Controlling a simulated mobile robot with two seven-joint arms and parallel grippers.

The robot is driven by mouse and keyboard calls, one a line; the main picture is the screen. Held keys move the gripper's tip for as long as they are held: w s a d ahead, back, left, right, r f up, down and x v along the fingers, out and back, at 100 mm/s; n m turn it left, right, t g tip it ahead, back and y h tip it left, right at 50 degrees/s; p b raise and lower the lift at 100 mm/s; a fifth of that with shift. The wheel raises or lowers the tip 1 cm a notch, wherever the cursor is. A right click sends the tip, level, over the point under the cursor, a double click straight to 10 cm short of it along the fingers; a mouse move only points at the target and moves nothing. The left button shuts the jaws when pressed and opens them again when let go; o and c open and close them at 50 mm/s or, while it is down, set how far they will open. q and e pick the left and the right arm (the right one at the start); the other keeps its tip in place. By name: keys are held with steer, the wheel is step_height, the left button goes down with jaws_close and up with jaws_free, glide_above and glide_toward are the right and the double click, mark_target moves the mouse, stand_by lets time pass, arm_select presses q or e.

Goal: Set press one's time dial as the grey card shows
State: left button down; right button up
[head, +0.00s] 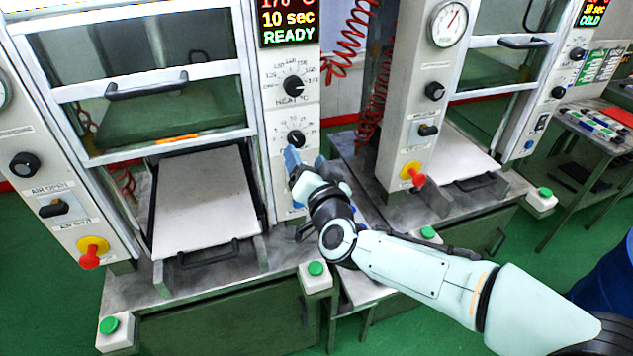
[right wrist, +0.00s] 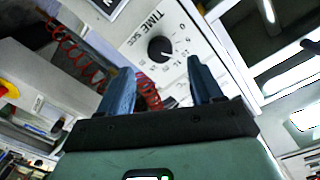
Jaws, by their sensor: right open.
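Press one's time dial (head: 295,138) is a black knob on the left press's white control column, below the heat dial. In the right wrist view the time dial (right wrist: 161,49) sits under the printed words TIME SEC, with a number scale beside it. Where its pointer stands I cannot read surely. My right gripper (head: 303,160) is just below the dial in the head view. In the right wrist view its blue fingers (right wrist: 158,75) are apart and empty, with the dial beyond the gap, seemingly untouched. I cannot make out the grey card. My left gripper is out of view.
The heat dial (head: 293,86) and a lit display (head: 289,22) reading 10 sec READY are above. A white platen (head: 205,200) is at left. A second press (head: 410,110) and red coiled hoses (head: 350,40) stand to the right. A side table (head: 600,135) is far right.

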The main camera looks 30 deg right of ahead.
steer(key=v, duration=0.7)
stand_by(0.4)
